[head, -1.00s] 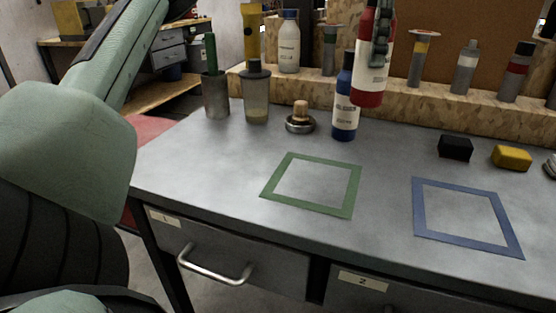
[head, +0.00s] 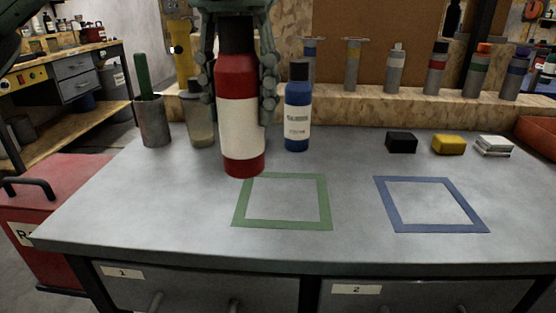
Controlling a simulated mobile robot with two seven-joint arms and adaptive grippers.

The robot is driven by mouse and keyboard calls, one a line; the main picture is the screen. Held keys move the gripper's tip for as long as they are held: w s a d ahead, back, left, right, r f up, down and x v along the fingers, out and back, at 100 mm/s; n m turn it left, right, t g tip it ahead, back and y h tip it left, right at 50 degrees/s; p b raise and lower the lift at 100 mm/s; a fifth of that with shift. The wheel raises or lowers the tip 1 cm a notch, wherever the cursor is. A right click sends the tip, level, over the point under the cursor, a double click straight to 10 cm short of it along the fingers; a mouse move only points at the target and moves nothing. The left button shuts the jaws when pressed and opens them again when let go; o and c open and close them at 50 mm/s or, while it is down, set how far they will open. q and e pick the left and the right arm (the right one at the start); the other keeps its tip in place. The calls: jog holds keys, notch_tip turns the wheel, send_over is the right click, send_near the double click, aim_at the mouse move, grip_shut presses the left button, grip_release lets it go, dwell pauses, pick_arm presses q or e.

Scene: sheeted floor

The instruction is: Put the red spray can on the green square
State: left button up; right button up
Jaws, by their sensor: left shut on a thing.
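The red spray can (head: 240,150) has a white label and a dark top, and it is upright. My left gripper (head: 240,85) is shut on it, with fingers on both sides of its upper part. The can's base appears just behind and over the back left edge of the green square (head: 325,205). I cannot tell for sure whether the base is clear of the table. The green square is an outline on the grey bench, and its inside is empty. My right gripper is not in view.
A blue bottle (head: 297,120) stands just right of the can. A grey cup (head: 153,125) and a jar (head: 199,130) stand at left. A blue square (head: 470,215), a black block (head: 401,142) and a yellow block (head: 447,145) are at right. The front of the bench is clear.

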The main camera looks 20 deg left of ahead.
pick_arm(q)
jog(key=w+d+f+p, duration=0.1)
jog(key=w+d+f, duration=0.2)
jog(key=w+f, duration=0.3)
notch_tip(320, 180, down, 2)
jog(key=shift+w+d+f, duration=0.2)
jog(key=shift+w+d, duration=0.05)
jog(key=shift+w, duration=0.05)
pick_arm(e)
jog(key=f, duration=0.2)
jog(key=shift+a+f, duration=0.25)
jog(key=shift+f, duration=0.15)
pick_arm(q)
jog(key=shift+f, duration=0.15)
jog(key=o, duration=0.9)
jog(key=shift+o, duration=2.1)
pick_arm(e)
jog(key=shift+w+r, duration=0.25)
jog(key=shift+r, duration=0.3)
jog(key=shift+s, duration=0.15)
